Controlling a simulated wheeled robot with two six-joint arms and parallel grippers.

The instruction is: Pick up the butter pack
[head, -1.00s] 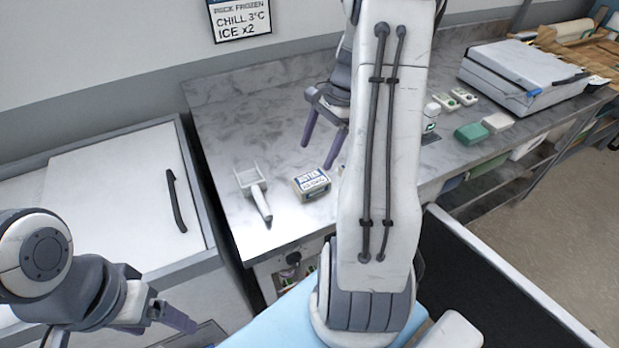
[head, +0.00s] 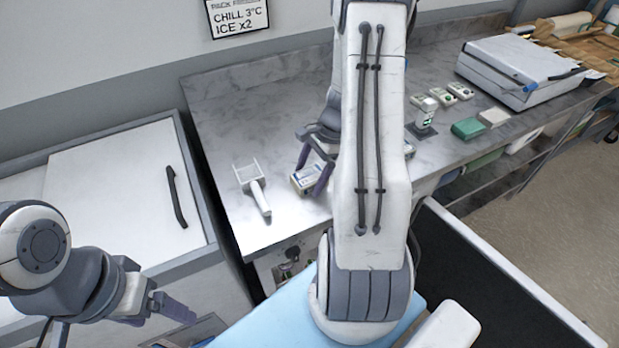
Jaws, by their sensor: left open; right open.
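The butter pack (head: 305,181) is a small box with a blue and white label and yellowish sides. It lies on the grey marble counter (head: 240,115) close to its front edge. My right gripper (head: 309,178) is open above the pack, with its purple fingers pointing down and the right finger covering part of the box. I cannot tell whether the fingers touch it. My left gripper (head: 178,312) is at the lower left, away from the counter, with its fingers pointing right; it is open and empty.
A white scoop (head: 254,187) lies just left of the pack. Farther right are a green box (head: 467,128), a white box (head: 493,118), small cartons (head: 459,91) and a large white machine (head: 520,68). A white chest lid (head: 110,190) stands at left.

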